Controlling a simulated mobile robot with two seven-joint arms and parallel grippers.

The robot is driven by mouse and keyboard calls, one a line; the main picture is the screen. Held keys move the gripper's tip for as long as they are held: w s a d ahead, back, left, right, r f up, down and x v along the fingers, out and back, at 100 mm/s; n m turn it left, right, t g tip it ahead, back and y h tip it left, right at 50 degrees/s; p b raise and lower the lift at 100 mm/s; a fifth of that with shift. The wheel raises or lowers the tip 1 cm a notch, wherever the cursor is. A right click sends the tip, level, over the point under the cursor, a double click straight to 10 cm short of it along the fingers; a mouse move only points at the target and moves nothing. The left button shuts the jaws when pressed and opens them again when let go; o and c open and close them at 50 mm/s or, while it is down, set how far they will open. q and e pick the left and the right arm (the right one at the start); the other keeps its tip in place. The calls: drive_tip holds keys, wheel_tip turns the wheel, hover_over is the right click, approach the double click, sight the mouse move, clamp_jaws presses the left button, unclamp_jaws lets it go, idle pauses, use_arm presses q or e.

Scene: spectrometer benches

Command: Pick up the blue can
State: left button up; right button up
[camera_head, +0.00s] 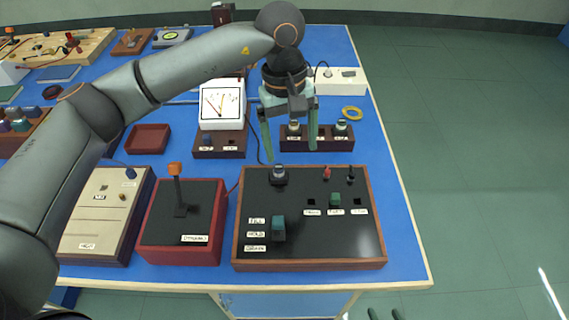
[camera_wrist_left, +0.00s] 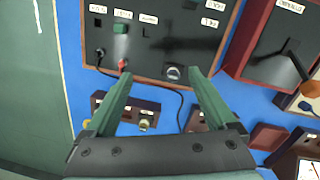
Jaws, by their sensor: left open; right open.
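A small can (camera_head: 279,171) with a grey-blue top stands upright in a dark socket near the back left of the black panel (camera_head: 310,245). In the left wrist view this can (camera_wrist_left: 173,72) shows between my left fingertips. I cannot tell for sure that it is the blue can. My left gripper (camera_head: 289,150) is open and empty, pointing down above the area just behind the can. It also shows open in the left wrist view (camera_wrist_left: 160,73). My right gripper (camera_head: 385,315) shows only its two fingertips, apart, at the bottom edge.
A dark rack (camera_head: 317,142) with two similar pale-topped cans stands behind the panel. A white meter (camera_head: 222,103) stands to its left. A red-framed lever box (camera_head: 182,235) sits left of the panel. A yellow ring (camera_head: 352,114) lies at the right. The table's right strip is clear.

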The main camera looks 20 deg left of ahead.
sight(279, 167)
use_arm(q)
drive_tip(key=shift+t+y, duration=0.3)
drive_tip(key=shift+y, duration=0.3)
drive_tip(key=f, duration=0.2)
drive_tip(key=w+a+f, duration=0.1)
drive_tip(key=f, duration=0.1)
drive_tip(key=a+f, duration=0.1)
drive_tip(key=f, duration=0.1)
drive_tip(key=shift+w+a+p, duration=0.25)
drive_tip(key=shift+w+p, duration=0.1)
drive_tip(key=f, duration=0.5)
drive_tip(key=shift+a+f+p, duration=0.1)
drive_tip(key=shift+a+p, duration=0.15)
drive_tip(key=shift+p, duration=0.15)
clamp_jaws()
